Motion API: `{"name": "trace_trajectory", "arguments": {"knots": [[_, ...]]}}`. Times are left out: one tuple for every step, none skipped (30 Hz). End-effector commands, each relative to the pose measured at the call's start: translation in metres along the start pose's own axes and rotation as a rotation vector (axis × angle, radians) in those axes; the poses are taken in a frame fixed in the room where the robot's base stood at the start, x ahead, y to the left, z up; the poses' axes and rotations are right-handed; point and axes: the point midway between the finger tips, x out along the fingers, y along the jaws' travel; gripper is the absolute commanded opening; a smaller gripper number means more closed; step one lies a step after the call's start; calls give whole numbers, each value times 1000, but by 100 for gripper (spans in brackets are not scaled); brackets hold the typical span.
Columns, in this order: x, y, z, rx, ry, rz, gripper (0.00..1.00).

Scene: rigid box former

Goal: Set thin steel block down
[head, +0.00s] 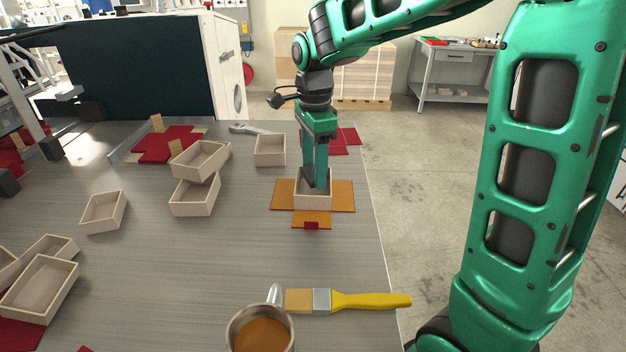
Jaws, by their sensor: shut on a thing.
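My gripper (315,183) points straight down with its fingers inside a small open wooden box (313,203). It is shut on a dark grey piece, the thin steel block (308,178), which sits between and around the fingertips. The block's lower part is hidden by the box walls, so I cannot tell whether it touches the box floor. The box stands on an orange cross-shaped sheet (284,195) with flaps spread flat on the table.
The grey table (200,260) holds several other open wooden boxes (270,150) at left and behind. A wrench (255,129) lies behind. A yellow-handled brush (370,300) and a glue pot (262,330) are in front. The table's right edge is close by.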

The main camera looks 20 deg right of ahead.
Motion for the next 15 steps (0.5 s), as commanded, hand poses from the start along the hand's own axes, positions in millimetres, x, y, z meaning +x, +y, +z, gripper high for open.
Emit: {"name": "trace_trajectory", "arguments": {"knots": [[3, 0, 0, 0, 0, 2, 21], [6, 0, 0, 0, 0, 2, 21], [11, 0, 0, 0, 0, 2, 21], [15, 1, 0, 0, 1, 3, 21], [19, 1, 0, 1, 1, 4, 21], [25, 1, 0, 1, 1, 3, 21], [29, 0, 0, 1, 1, 3, 21], [33, 1, 0, 1, 1, 4, 21], [37, 1, 0, 1, 1, 2, 21], [38, 0, 0, 1, 0, 1, 21], [39, 0, 0, 1, 0, 1, 21], [39, 0, 0, 1, 0, 0, 21], [38, 0, 0, 1, 0, 0, 21], [38, 0, 0, 1, 0, 0, 21], [38, 0, 0, 1, 0, 0, 21]]}}
